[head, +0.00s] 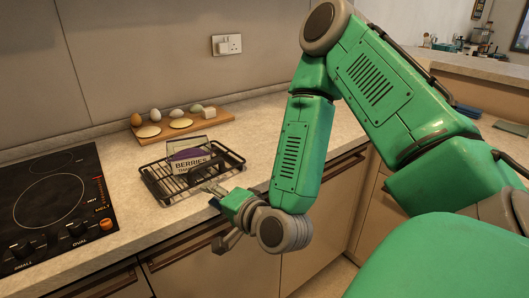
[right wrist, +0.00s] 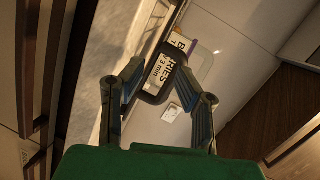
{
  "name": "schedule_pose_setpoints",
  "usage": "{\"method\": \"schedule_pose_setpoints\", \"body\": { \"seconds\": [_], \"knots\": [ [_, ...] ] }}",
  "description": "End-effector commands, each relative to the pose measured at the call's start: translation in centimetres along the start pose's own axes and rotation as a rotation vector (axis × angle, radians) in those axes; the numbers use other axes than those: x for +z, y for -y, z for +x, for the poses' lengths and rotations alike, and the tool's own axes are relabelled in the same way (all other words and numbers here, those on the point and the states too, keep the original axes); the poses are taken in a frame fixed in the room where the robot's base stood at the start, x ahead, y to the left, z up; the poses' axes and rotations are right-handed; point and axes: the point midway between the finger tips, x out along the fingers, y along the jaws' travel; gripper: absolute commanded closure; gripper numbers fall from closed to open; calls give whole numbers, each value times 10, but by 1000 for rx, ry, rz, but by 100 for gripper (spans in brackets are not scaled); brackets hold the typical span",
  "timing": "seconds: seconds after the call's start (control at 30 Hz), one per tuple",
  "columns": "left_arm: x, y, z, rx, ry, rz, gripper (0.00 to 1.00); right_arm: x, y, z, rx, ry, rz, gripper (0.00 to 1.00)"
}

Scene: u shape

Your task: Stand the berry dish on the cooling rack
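The berry dish (head: 189,163), with a white "BERRIES" label and something purple behind it, appears to rest on the black wire cooling rack (head: 158,192), within its raised rim. Its underside is hidden, so I cannot tell whether it sits fully flat. My right gripper (head: 217,214) is at the counter's front edge, in front of the rack and apart from the dish. In the right wrist view its fingers (right wrist: 163,98) are spread with nothing clamped; the label (right wrist: 165,75) and a dark loop show beyond them. My left gripper is not in view.
A black hob (head: 50,200) lies left of the rack. Behind the rack, a wooden board (head: 190,125) holds eggs and flat round pieces. A wall socket (head: 227,44) is above. Counter right of the rack is clear; drawer fronts (head: 190,270) are below.

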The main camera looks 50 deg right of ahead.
Motion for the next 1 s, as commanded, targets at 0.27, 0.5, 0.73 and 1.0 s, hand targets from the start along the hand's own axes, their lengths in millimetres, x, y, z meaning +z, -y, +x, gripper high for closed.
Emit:
{"method": "schedule_pose_setpoints", "body": {
  "seconds": [0.27, 0.5, 0.73, 1.0],
  "knots": [
    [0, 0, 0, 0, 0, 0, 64, 102, -205, -93, 583, 673, -831, 72],
    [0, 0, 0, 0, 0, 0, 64, 105, -280, -181, 796, 1100, -1187, 72],
    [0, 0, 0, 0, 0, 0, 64, 103, -287, -193, 819, 1162, -1224, 72],
    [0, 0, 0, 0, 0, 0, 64, 104, -286, -192, 817, 1158, -1223, 72]
  ]
}}
